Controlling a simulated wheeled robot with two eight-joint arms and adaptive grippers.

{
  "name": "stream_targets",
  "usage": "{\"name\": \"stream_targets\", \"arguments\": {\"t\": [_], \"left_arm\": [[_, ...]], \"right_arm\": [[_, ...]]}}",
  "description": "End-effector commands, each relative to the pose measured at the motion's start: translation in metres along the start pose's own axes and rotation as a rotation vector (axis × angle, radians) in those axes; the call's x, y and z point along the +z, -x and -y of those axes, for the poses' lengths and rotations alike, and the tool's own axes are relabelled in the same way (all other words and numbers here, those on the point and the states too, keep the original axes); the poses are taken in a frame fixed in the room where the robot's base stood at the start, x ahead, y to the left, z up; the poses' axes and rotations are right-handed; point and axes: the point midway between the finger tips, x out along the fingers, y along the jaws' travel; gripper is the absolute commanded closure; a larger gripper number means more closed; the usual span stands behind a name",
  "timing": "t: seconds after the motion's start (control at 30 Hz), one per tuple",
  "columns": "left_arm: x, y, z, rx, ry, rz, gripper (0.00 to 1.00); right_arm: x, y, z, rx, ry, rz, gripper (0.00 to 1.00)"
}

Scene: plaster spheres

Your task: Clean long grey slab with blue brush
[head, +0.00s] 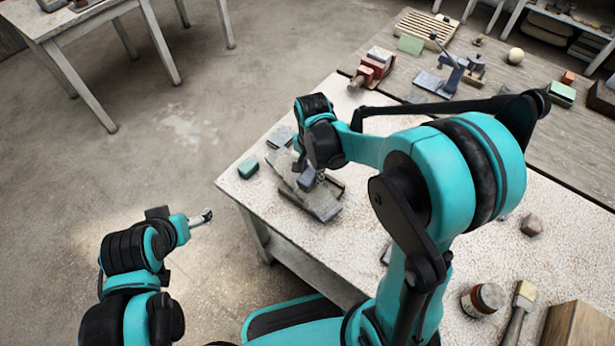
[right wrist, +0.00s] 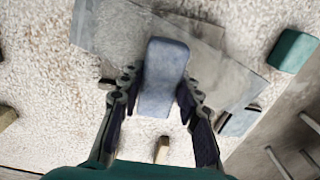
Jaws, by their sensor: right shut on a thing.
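The long grey slab (head: 322,207) lies on the near-left part of the speckled worktop. It also shows in the right wrist view (right wrist: 108,28), with a paler, dusty-looking patch on its surface. My right gripper (head: 318,182) is over the slab, shut on the blue brush (right wrist: 163,65). The blue brush sits between both fingers and overlaps the slab in the picture; whether it touches the slab is unclear. In the head view the brush (head: 307,178) is partly hidden by my right arm. My left gripper (head: 203,216) is off the table at the left, too small to read.
A green block (head: 248,168) sits near the table's left edge. A red vise (head: 372,67) stands further back. Open floor lies left of the table.

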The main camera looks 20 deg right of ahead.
Motion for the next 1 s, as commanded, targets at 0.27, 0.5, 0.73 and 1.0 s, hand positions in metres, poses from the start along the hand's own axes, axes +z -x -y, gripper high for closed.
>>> {"name": "stream_targets", "arguments": {"t": [0.27,0.5,0.73,1.0], "left_arm": [[0.0,0.0,0.0,0.0,0.0,0.0,0.15],[0.0,0.001,0.0,0.0,0.0,0.0,0.15],[0.0,0.0,0.0,0.0,0.0,0.0,0.15],[0.0,0.0,0.0,0.0,0.0,0.0,0.15]], "right_arm": [[0.001,0.0,0.0,0.0,0.002,0.0,0.9],[0.017,0.001,0.0,0.0,0.002,0.0,0.9],[0.025,0.001,0.0,0.0,0.002,0.0,0.9],[0.041,0.0,0.0,0.0,0.001,0.0,0.9]]}}
